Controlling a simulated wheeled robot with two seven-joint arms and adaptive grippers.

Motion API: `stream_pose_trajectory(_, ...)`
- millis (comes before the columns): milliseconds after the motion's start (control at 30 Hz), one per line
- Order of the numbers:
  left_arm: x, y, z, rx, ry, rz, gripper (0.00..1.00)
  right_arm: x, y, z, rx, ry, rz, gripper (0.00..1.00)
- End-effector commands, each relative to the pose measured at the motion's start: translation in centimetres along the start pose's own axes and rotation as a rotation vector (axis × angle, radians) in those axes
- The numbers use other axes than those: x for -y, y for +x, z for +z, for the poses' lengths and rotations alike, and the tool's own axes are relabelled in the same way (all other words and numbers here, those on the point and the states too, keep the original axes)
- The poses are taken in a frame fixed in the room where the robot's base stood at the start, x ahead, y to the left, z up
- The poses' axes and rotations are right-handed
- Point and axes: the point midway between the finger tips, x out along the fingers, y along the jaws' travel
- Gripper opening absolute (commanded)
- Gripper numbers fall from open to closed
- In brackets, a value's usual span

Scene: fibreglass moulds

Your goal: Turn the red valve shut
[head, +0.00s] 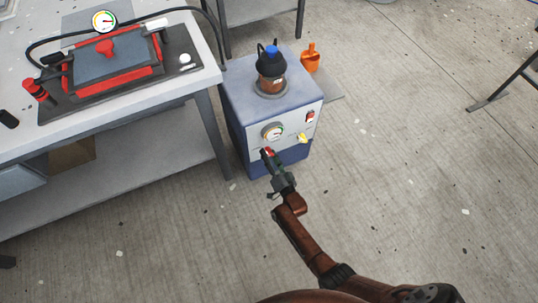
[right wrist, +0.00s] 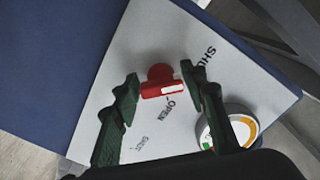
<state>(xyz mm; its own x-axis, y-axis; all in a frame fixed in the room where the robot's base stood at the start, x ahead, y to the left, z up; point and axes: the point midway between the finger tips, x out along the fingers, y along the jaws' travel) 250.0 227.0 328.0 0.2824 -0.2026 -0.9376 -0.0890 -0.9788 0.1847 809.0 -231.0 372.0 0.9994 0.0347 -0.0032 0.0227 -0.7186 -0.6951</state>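The red valve (head: 267,150) is on the pale front panel of the blue cabinet, below the gauge. In the right wrist view the red valve's handle (right wrist: 163,88) lies between the two dark fingers of my right gripper (right wrist: 160,85). Its white-marked end is close to the right finger. The lettering OPEN is just beside the handle, and SHUT stands farther to the upper right. My right gripper (head: 269,157) is at the panel with its fingers apart. Whether they touch the handle I cannot tell. My left gripper is in neither view.
The cabinet (head: 235,93) carries a gauge (head: 272,132), a yellow valve (head: 302,138), a red switch (head: 310,116) and a dark-topped jar (head: 271,70). The workbench (head: 190,85) with a red-edged mould (head: 112,68) stands left.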

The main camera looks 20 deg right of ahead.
Motion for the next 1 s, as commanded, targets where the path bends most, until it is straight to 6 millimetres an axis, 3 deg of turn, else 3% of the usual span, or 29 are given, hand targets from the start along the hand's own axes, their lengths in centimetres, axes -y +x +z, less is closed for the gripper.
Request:
stream_pose_trajectory(167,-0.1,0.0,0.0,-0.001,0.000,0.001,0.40,0.1,0.1,-0.1,-0.001,0.001,-0.001,0.53)
stream_pose_trajectory(533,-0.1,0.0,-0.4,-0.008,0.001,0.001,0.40,0.0,-0.7,0.0,-0.001,0.002,0.000,0.53)
stream_pose_trajectory(667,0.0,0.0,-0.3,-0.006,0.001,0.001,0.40,-0.1,-2.6,0.0,-0.001,0.002,0.001,0.53)
stream_pose_trajectory(1000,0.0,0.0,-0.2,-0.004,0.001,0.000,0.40,0.0,-9.4,0.0,-0.001,0.002,0.001,0.53)
